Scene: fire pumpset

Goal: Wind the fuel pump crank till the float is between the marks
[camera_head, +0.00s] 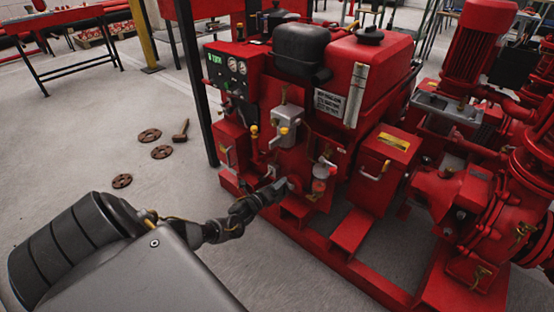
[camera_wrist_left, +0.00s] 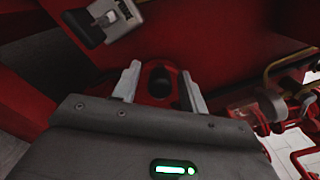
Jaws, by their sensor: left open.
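My left gripper (camera_head: 277,189) reaches in from the lower left to the front of the red pump set. In the left wrist view the gripper (camera_wrist_left: 161,88) has its two fingers apart, with a red part with a dark round hole (camera_wrist_left: 160,82) beyond and between them; I cannot tell whether they touch it. A white gauge strip (camera_head: 355,95) stands on the front of the red tank (camera_head: 372,60); its float and marks are too small to read. I cannot make out the crank for certain. My right gripper is not in view.
A red box with a pale handle (camera_head: 384,165) stands right of the gripper, and a gauge panel (camera_head: 234,66) is up left. Rusty discs (camera_head: 161,152) and a hammer (camera_head: 181,130) lie on the floor. A dark post (camera_head: 192,70) rises left of the set.

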